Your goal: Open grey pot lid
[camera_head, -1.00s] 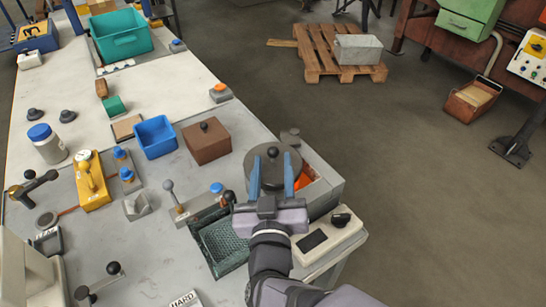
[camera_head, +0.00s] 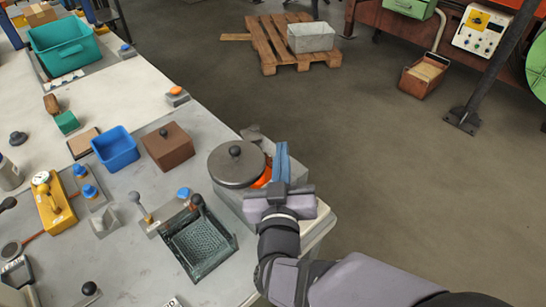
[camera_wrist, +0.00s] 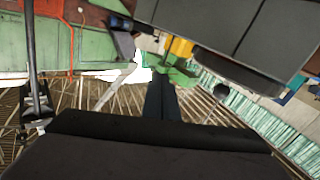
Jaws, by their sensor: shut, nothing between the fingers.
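The grey pot lid (camera_head: 225,172) is a flat round disc with a black knob (camera_head: 235,151) on top. It lies level over the grey block-shaped pot (camera_head: 232,203) at the right end of the bench. An orange glow (camera_head: 262,178) shows at the lid's right edge. My gripper (camera_head: 281,148) has its blue fingers closed together, empty, just right of the lid and apart from the knob. In the wrist view, the closed fingers (camera_wrist: 161,92) are dark, with the lid (camera_wrist: 238,70) and its knob at their right.
A brown lidded box (camera_head: 168,147) and a blue bin (camera_head: 115,148) stand left of the pot. A green mesh tray (camera_head: 200,245) lies in front of it. Open floor lies right of the bench, with a wooden pallet (camera_head: 275,55) farther back.

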